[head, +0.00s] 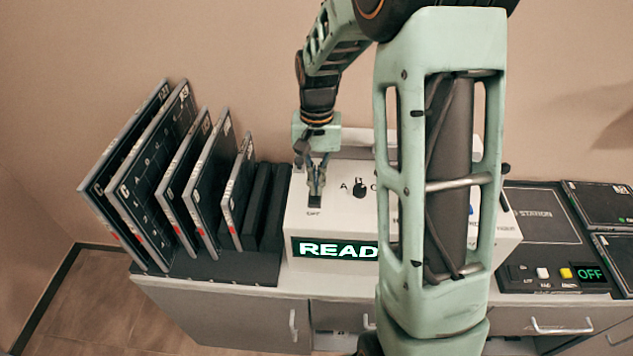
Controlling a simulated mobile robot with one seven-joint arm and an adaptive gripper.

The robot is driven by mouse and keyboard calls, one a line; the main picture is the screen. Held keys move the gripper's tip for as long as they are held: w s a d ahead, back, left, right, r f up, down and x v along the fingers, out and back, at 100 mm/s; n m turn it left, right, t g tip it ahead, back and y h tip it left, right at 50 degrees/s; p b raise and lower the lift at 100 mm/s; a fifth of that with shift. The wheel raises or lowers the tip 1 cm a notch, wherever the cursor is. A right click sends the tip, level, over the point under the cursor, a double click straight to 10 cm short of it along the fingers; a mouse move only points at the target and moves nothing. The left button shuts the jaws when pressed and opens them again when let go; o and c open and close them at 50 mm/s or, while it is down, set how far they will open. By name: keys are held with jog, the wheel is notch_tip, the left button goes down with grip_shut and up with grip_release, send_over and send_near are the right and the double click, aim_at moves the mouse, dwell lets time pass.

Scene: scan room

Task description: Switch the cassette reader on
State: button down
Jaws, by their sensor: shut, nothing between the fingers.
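The cassette reader is a white box (300,225) on the counter, partly hidden behind my arm. My gripper (317,190) is shut and empty, pointing down at the left part of the reader's top. Its fingertips are at a small dark switch (315,202) with a tiny label below it; I cannot tell whether they touch. A black knob (359,190) with letters around it sits right of the gripper.
Several dark cassettes (203,187) stand tilted in a black rack (216,268) left of the reader. To the right is a dark station panel (540,225) with white and yellow buttons and an "OFF" display (591,274). A wall rises behind the counter.

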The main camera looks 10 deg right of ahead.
jog(key=shift+r, duration=0.1)
notch_tip(320, 180, up, 14)
jog(key=w+p, duration=0.2)
jog(key=shift+w+d+f, duration=0.2)
jog(key=shift+w+d, duration=0.05)
jog(key=shift+d, duration=0.15)
